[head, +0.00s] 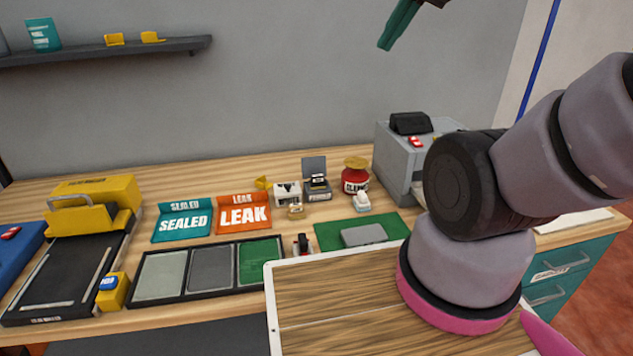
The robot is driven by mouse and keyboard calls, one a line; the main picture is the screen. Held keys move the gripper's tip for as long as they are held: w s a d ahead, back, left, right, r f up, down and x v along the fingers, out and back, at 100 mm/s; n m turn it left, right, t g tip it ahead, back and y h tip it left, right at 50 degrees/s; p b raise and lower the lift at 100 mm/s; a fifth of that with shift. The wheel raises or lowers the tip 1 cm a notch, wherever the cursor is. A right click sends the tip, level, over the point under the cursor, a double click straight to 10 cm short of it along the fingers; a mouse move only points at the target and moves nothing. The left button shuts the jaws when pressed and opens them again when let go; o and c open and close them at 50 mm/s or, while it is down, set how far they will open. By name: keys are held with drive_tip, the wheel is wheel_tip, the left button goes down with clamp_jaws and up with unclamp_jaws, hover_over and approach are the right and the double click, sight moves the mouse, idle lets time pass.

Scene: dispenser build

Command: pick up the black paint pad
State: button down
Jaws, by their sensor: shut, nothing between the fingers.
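A small open case (317,182) with a raised grey lid and a dark pad inside stands toward the back middle of the bench in the head view. It looks like the black paint pad, but its label is too small to read. My gripper (387,43) shows at the top edge as shut teal fingers, empty. It is high above the bench, up and to the right of the case and well apart from it. The rest of the gripper is cut off by the frame.
A white box (287,194), a red jar (355,177) and a small bottle (362,202) stand near the case. A grey machine (400,162) stands to the right. A black three-part tray (210,268) lies in front. My arm hides the right side.

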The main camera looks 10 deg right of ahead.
drive_tip(key=c, duration=1.1)
unclamp_jaws()
drive_tip(key=o, duration=0.5)
drive_tip(key=shift+w, duration=0.35)
drive_tip(key=shift+o, duration=0.2)
drive_tip(key=w+f+n+g, duration=0.1)
drive_tip(key=w+f+n, duration=0.1)
drive_tip(key=w, duration=0.4)
drive_tip(key=w+f+n+g, duration=0.1)
drive_tip(key=w+f+n, duration=0.2)
drive_tip(key=w+n, duration=0.2)
drive_tip(key=shift+w+a+n+g+h, duration=0.3)
drive_tip(key=shift+w+a+g+h, duration=0.1)
drive_tip(key=shift+w, duration=0.35)
drive_tip(key=n+g, duration=0.4)
drive_tip(key=n, duration=1.1)
hover_over(318, 175)
wheel_tip(318, 175, down, 34)
drive_tip(key=shift+f, duration=0.1)
drive_tip(key=shift+a+f, duration=0.1)
drive_tip(key=shift+f, duration=2.9)
